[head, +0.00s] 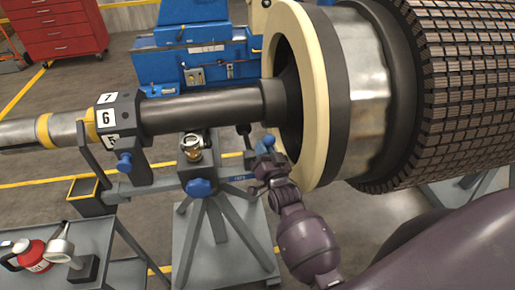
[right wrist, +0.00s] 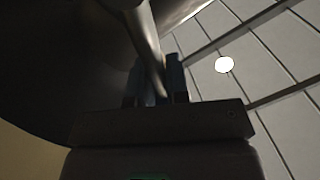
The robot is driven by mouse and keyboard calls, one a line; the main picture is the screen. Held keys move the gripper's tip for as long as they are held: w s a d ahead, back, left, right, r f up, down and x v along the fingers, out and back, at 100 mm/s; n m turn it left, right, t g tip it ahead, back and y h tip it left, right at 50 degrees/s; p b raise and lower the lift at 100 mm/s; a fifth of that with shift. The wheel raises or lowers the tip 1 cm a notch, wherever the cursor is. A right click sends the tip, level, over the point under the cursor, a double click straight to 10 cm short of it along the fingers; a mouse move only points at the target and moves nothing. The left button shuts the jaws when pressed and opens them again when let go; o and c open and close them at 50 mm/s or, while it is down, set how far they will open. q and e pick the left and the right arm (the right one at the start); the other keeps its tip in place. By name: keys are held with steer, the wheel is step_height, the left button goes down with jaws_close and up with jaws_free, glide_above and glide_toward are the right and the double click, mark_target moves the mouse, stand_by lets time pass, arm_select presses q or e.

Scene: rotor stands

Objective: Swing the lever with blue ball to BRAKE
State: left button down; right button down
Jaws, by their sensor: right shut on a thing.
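The blue ball (head: 267,143) of the lever shows just below the rotor shaft, in front of the cream ring. My right gripper (head: 265,163) is at it, and its fingers are small and partly hidden here. In the right wrist view a grey rod, the lever (right wrist: 150,50), runs down between the fingers of my right gripper (right wrist: 156,92), which are shut on it. A small plate with lettering (head: 238,178) sits on the stand left of the gripper; I cannot read it. My left gripper is not in view.
The large rotor (head: 455,85) with its cream ring (head: 300,100) fills the right. A stand with blue knobs (head: 200,187) holds the shaft (head: 200,108). A grey cart (head: 95,240) with a red can (head: 32,254) stands at lower left. A blue machine (head: 165,65) is behind.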

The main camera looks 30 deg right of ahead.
steer(key=shift+s+d+r+m+h, duration=0.1)
steer(key=shift+d+m+h, duration=0.1)
steer(key=shift+d+m, duration=0.4)
steer(key=shift+d+m+h, duration=0.2)
steer(key=shift+d+m, duration=0.05)
steer(key=shift+m, duration=0.55)
steer(key=c, duration=1.1)
jaws_free()
steer(key=shift+d, duration=0.15)
steer(key=shift+s+f, duration=0.15)
steer(key=shift+f, duration=0.05)
steer(key=shift+f, duration=0.1)
steer(key=b+v, duration=0.1)
steer(key=v, duration=0.9)
steer(key=shift+s, duration=0.3)
steer(key=shift+a+f, duration=0.2)
steer(key=shift+a, duration=0.05)
